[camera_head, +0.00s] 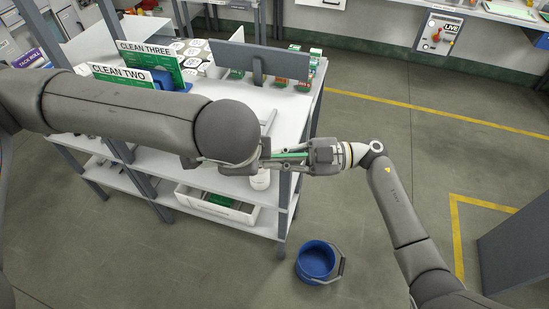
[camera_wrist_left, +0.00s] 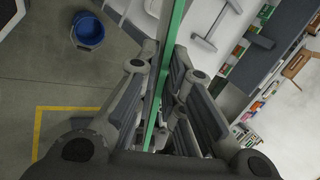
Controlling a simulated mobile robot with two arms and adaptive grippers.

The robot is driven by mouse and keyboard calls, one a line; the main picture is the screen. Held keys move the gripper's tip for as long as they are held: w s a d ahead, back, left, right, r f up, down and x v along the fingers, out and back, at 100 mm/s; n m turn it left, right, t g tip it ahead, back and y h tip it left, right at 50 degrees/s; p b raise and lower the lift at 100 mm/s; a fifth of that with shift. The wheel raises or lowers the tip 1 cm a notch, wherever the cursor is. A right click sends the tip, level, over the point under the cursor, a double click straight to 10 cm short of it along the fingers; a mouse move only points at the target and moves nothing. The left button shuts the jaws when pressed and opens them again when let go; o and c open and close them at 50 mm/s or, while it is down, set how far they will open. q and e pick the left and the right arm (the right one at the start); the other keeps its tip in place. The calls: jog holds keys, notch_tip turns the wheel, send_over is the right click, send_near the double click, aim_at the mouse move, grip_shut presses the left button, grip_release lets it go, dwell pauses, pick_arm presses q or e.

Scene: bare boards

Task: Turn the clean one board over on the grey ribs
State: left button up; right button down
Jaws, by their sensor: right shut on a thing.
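A green board (camera_head: 289,155) shows edge-on between my two grippers in the head view. I cannot read a label on it. My right gripper (camera_head: 298,156) is shut on its right part, past the bench's front edge. My left gripper (camera_head: 245,165) is mostly hidden under my left arm in the head view. In the left wrist view the board (camera_wrist_left: 172,40) runs as a thin green strip between the left fingers (camera_wrist_left: 167,70). Whether they press on it is unclear. A pale grey bar (camera_head: 269,121), perhaps part of the ribs, lies on the bench top, partly hidden by my arm.
The CLEAN TWO board (camera_head: 125,76) and CLEAN THREE board (camera_head: 150,50) stand at the bench's back left. A dark grey panel (camera_head: 250,58) stands on the bench. A white crate (camera_head: 190,202) is on the lower shelf. A blue bucket (camera_head: 316,260) stands on the floor.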

pick_arm(q)
jog(key=o, duration=0.4)
jog(key=shift+c, duration=0.2)
pick_arm(e)
jog(key=shift+r, duration=0.1)
